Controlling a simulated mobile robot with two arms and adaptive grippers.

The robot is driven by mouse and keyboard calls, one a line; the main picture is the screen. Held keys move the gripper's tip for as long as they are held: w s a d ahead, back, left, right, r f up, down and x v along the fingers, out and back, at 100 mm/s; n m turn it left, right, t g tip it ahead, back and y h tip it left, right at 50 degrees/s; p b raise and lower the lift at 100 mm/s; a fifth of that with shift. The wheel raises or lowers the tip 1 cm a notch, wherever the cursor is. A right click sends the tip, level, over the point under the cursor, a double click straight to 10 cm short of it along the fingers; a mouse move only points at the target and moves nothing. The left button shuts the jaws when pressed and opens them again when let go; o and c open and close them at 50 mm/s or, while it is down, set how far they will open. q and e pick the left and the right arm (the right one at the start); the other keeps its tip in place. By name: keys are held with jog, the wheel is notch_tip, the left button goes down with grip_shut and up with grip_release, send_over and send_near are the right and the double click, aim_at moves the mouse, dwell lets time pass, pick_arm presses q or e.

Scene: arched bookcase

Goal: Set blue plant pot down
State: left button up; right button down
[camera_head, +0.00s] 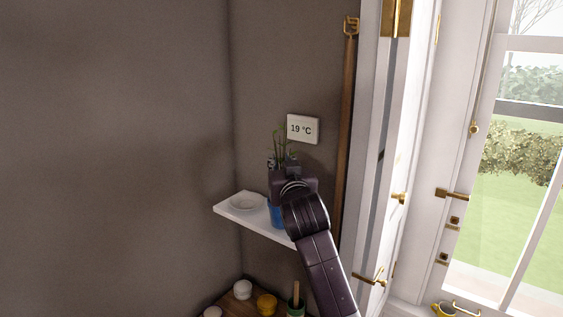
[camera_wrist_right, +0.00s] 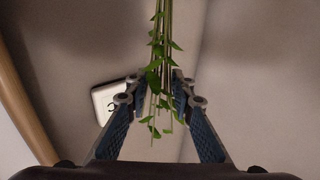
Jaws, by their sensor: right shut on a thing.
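The blue plant pot (camera_head: 274,214) shows in the head view at the white corner shelf, partly hidden behind my right gripper. Green plant stems (camera_head: 281,140) rise above the gripper. My right gripper (camera_head: 281,164) is shut on the potted plant. In the right wrist view the leafy stems (camera_wrist_right: 158,60) pass between its two fingers; the pot itself does not show there. I cannot tell whether the pot touches the shelf. My left gripper is not in view.
A wooden pole (camera_head: 346,130) stands to the right, beside a white door frame with brass handles.

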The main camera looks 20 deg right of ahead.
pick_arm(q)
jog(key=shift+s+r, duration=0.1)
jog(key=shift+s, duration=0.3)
pick_arm(e)
jog(key=shift+s+f, duration=0.1)
jog(key=shift+f, duration=0.1)
jog(key=shift+f, duration=0.15)
jog(key=c, duration=1.7)
grip_release()
jog(key=shift+o, duration=0.2)
